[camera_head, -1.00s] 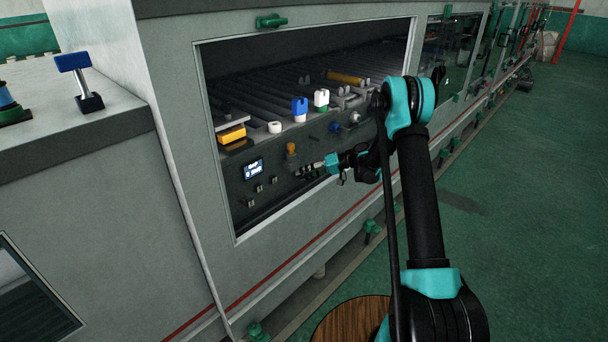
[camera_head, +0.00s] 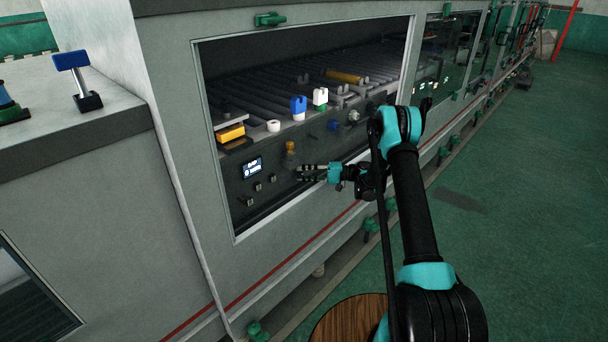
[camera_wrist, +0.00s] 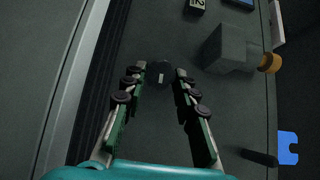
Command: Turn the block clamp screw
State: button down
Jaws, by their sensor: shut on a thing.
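My gripper (camera_head: 302,172) reaches in through the window opening from the right, against the dark front panel below the rollers. In the wrist view its two ribbed fingers (camera_wrist: 161,71) close from either side on a small dark round screw head (camera_wrist: 161,77) with a pale mark on it. I take this as the block clamp screw. Its shank is hidden, and in the head view the gripper covers it. A grey block (camera_wrist: 228,48) with an orange knob (camera_wrist: 268,62) stands beside the fingers; the orange knob also shows in the head view (camera_head: 290,147).
A lit display (camera_head: 252,167) and small switches (camera_head: 257,187) sit left of my gripper. White and blue pieces (camera_head: 299,107) stand on the ledge above. A blue knob (camera_head: 333,125) is up and right. The window frame (camera_head: 228,175) bounds the opening.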

dwell(0.4)
jog(key=c, duration=1.2)
grip_release()
jog(key=d, duration=0.4)
jog(key=w+d, duration=0.1)
jog(key=d, duration=0.7)
jog(key=shift+w+f, duration=0.1)
jog(key=shift+w, duration=0.15)
